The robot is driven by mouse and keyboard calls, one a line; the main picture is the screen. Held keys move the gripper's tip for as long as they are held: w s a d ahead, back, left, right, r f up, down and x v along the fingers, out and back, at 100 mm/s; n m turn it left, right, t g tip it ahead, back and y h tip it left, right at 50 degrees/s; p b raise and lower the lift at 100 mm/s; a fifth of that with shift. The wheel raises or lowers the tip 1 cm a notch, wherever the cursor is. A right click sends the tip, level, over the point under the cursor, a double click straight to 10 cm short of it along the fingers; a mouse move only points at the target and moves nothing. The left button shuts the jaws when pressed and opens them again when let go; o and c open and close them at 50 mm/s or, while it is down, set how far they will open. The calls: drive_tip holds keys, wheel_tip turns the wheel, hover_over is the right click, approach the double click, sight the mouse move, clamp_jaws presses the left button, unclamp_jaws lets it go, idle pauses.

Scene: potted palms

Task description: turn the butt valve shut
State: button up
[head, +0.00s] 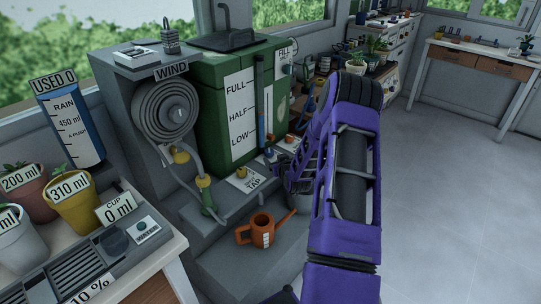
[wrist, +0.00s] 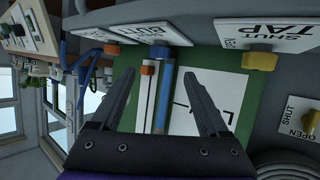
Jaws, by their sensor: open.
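The butt valve is a blue knob (wrist: 159,53) on a white label plate (wrist: 150,33) reading BUTT in the wrist view, which is turned sideways. In the head view the blue knob (head: 269,153) sits low in front of the green water butt (head: 218,85). My gripper (wrist: 158,74) is open and empty. Its two dark fingers point toward the plate, with the blue knob between their lines but beyond the tips, apart from them. In the head view my purple arm hides most of the gripper. I cannot tell the valve's exact setting.
A yellow tap knob (wrist: 259,60) on its own plate is beside the butt valve. An orange-red knob (wrist: 112,49) is on the other side. An orange watering can (head: 262,230) stands below the tap. A hose reel (head: 166,108) is at left. The floor at right is clear.

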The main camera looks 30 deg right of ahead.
sight(271, 153)
drive_tip(key=b+x, duration=0.1)
drive_tip(key=x, duration=0.8)
drive_tip(key=shift+w+d, duration=0.1)
clamp_jaws()
